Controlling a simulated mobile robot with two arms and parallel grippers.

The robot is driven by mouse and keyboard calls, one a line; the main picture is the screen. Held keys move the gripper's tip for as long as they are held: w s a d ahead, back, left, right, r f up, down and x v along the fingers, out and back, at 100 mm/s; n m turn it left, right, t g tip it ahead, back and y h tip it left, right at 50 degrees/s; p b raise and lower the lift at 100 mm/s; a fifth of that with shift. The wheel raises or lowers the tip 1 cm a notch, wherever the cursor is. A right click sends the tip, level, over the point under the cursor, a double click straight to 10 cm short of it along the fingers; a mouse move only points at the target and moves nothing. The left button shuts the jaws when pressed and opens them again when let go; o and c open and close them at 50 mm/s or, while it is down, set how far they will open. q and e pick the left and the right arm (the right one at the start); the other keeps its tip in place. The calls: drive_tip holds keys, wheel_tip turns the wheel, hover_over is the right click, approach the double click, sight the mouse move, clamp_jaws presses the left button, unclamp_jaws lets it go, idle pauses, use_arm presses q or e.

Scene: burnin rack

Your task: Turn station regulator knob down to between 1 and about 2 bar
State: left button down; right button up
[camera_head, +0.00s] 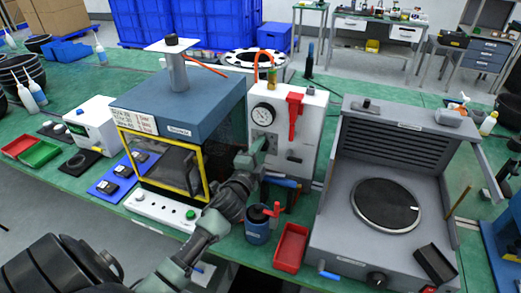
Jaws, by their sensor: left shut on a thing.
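The station is an upright white panel (309,128) at the middle of the bench. A round pressure gauge (263,114) sits on its front, with a red lever (294,112) to the right. The gauge's needle is too small to read. My left gripper (261,146) reaches up to the panel just below the gauge, and its fingers are shut on the regulator knob. The fingers hide most of the knob, so its turn cannot be told. My right gripper is not in view.
A blue-topped machine with a yellow-framed door (205,165) stands close left of my arm. A grey machine with a round plate (386,205) stands right. A blue cup (257,232) and a red bin (291,247) sit in front of the panel.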

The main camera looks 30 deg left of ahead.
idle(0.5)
use_arm(q)
drive_tip(key=c, duration=1)
unclamp_jaws()
drive_tip(key=shift+w, duration=0.1)
drive_tip(key=b+v, duration=0.1)
drive_tip(key=v, duration=0.6)
drive_tip(key=shift+s+b, duration=0.3)
drive_tip(key=shift+s, duration=0.1)
